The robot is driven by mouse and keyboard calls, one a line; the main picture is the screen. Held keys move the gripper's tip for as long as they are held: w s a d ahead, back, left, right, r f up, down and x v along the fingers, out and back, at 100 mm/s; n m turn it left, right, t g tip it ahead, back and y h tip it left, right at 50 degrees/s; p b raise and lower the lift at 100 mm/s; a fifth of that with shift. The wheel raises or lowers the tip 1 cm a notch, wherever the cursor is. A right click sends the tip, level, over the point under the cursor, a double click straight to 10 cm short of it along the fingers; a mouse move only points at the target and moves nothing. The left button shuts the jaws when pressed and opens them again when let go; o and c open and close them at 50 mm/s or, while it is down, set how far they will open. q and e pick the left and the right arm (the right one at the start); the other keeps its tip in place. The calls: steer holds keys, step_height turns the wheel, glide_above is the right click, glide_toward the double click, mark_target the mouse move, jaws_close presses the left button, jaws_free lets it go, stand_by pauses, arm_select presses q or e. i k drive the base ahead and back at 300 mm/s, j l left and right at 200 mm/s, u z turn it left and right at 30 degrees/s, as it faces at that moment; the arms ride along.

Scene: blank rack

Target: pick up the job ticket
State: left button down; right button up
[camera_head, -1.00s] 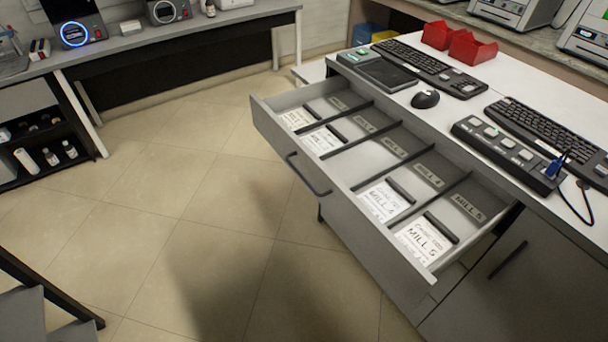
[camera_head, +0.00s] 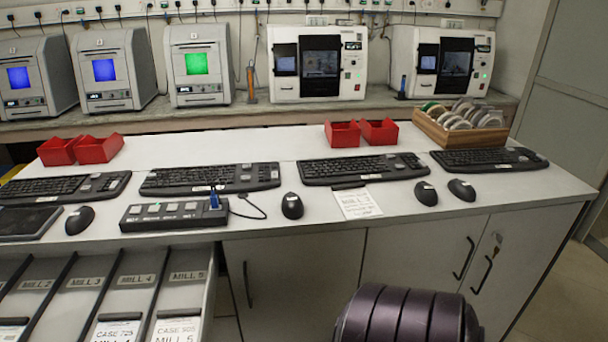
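A white paper ticket (camera_head: 358,204) with a dark strip along its top edge lies flat on the white bench top, in front of a keyboard and between two mice. Its printing is too small to read surely. Similar white tickets, one reading CASE 725 (camera_head: 117,330) and one reading CASE 505 (camera_head: 177,327), lie in the MILL 4 and MILL 5 compartments of the open drawer (camera_head: 209,290) at lower left. Neither of my grippers shows. A dark ribbed rounded part, apparently of my arm, shows at the bottom edge right of centre.
Near the ticket are a keyboard (camera_head: 365,169), a mouse (camera_head: 292,206) on its left and another mouse (camera_head: 426,193) on its right. Red bins (camera_head: 342,134) and a wooden crate of discs (camera_head: 436,133) stand behind. Cabinet doors (camera_head: 420,255) are below the bench edge.

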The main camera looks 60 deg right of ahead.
mark_target(355, 200)
steer(key=z, duration=2.35)
steer(key=i+l+u, duration=0.4)
steer(key=i+l, duration=0.3)
steer(key=i, duration=0.05)
